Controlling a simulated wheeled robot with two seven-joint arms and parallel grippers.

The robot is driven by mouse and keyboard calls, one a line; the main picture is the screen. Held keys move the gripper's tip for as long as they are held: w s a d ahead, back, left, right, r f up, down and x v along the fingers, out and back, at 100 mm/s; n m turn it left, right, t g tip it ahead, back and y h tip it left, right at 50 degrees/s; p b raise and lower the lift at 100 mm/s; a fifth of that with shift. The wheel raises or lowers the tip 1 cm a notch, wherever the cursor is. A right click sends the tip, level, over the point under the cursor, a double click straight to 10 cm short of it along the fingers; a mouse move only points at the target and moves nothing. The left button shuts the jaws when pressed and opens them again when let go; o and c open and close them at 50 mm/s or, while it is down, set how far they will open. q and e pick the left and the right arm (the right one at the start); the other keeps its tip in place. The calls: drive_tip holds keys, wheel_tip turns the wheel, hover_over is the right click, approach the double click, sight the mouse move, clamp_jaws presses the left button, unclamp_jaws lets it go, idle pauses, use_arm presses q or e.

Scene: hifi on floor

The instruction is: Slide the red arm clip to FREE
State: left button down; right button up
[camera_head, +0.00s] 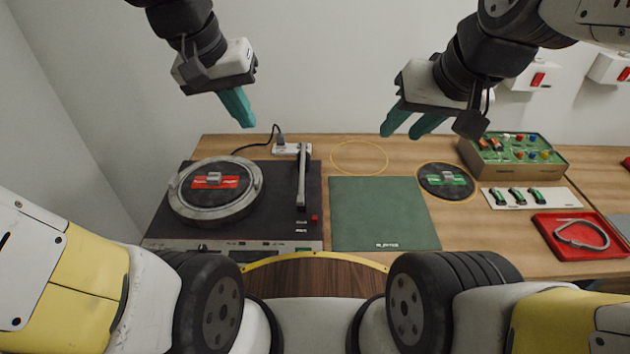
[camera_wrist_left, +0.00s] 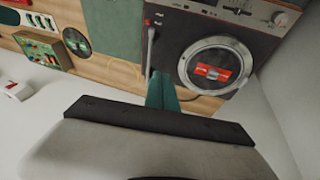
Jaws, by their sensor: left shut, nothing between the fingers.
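The turntable (camera_head: 265,215) stands at the left of the bench. Its tonearm (camera_head: 302,178) lies along the right side of the deck. A small red piece (camera_head: 314,218), which looks like the red arm clip, sits by the arm's near end; it shows in the left wrist view (camera_wrist_left: 148,22). Its labels are too small to read. My left gripper (camera_head: 241,118) is shut and empty, raised above and behind the deck, well apart from the clip; its fingers also show in the left wrist view (camera_wrist_left: 162,82). My right gripper (camera_head: 405,124) is open and empty, raised behind the green mat.
A green mat (camera_head: 383,215) lies right of the turntable. A dark disc (camera_head: 447,182) with a green label lies beyond it. A green circuit box (camera_head: 513,155), a white strip with green parts (camera_head: 530,197) and a red tray (camera_head: 578,236) fill the right. A power strip (camera_head: 292,150) stands behind.

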use_arm(q)
drive_tip(key=w+d+f+g, duration=0.4)
drive_tip(key=w+d+f, duration=0.25)
drive_tip(key=w, duration=0.25)
drive_tip(key=g+y, duration=0.2)
drive_tip(key=g, duration=0.2)
approach(315, 213)
drive_tip(key=w+r, duration=0.4)
drive_tip(key=shift+d+f, duration=0.2)
drive_tip(key=shift+f, duration=0.05)
drive_tip(key=shift+s, duration=0.1)
drive_tip(key=x, duration=1)
drive_tip(key=shift+s+a+f, duration=0.1)
drive_tip(key=shift+a+f, duration=0.05)
drive_tip(key=shift+a, duration=0.05)
drive_tip(key=s, duration=0.2)
drive_tip(key=shift+s+r, duration=0.2)
drive_tip(key=shift+s, duration=0.7)
